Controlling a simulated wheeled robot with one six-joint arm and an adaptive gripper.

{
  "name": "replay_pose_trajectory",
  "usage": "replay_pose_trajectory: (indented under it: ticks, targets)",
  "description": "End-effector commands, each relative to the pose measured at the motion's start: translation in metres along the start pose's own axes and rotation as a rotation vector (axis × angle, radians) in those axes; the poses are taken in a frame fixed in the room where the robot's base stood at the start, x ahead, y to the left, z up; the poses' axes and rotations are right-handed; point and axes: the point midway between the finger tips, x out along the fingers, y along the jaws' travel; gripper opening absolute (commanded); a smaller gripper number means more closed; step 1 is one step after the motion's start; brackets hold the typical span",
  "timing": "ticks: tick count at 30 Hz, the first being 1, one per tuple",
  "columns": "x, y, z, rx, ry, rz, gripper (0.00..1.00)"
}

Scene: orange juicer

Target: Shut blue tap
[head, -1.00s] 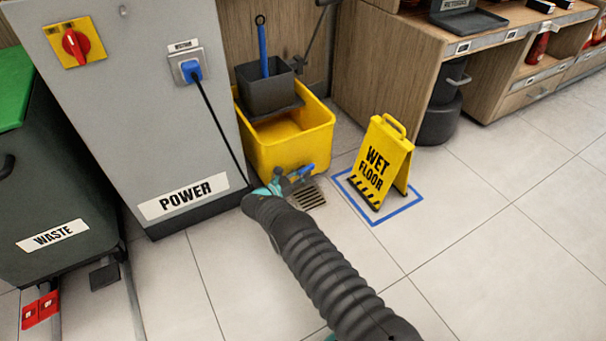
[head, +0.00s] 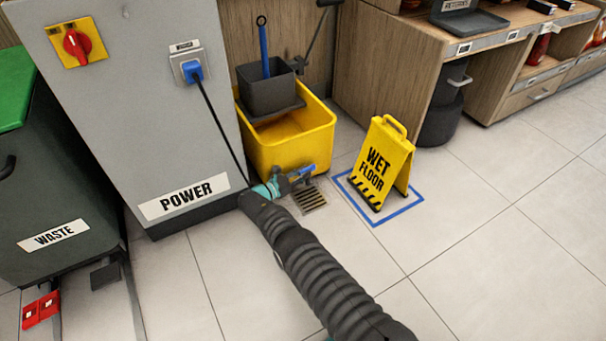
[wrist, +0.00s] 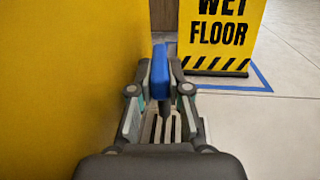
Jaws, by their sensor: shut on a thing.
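The blue tap (head: 307,170) is on the lower front of the yellow mop bucket (head: 292,150), above a floor drain (head: 308,198). My gripper (head: 292,181) is at the tap, low and close to the bucket. In the wrist view, the tap's blue lever (wrist: 160,74) stands upright in the picture between the two fingers of my gripper (wrist: 160,92), which are shut on it. The yellow bucket wall (wrist: 70,80) fills the left of that view. The tap's body is mostly hidden by the lever and fingers.
A yellow wet floor sign (head: 382,165) stands inside a blue floor outline right of the drain. A grey power cabinet (head: 150,120) with a hanging black cable (head: 222,130) is left of the bucket. Open tiled floor lies to the right and front.

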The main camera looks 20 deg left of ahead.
Motion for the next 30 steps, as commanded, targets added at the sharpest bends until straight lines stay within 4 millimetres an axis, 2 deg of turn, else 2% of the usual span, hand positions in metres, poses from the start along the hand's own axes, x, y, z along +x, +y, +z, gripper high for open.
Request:
replay_pose_trajectory:
  ticks: [2,3,4,13,17,20,30]
  targets:
    - [0.001,-0.001,0.000,-0.001,0.000,-0.005,0.00]
    - [0.002,-0.001,0.000,-0.001,0.000,-0.005,0.21]
    - [0.002,-0.001,0.000,-0.001,0.000,-0.005,0.27]
    - [-0.002,0.000,0.000,0.000,0.000,0.001,0.27]
    - [-0.010,0.001,0.000,0.000,0.001,0.003,0.27]
    - [-0.024,0.001,0.000,-0.001,0.000,0.002,0.27]
    - [-0.088,0.000,-0.001,-0.001,0.000,-0.001,0.27]
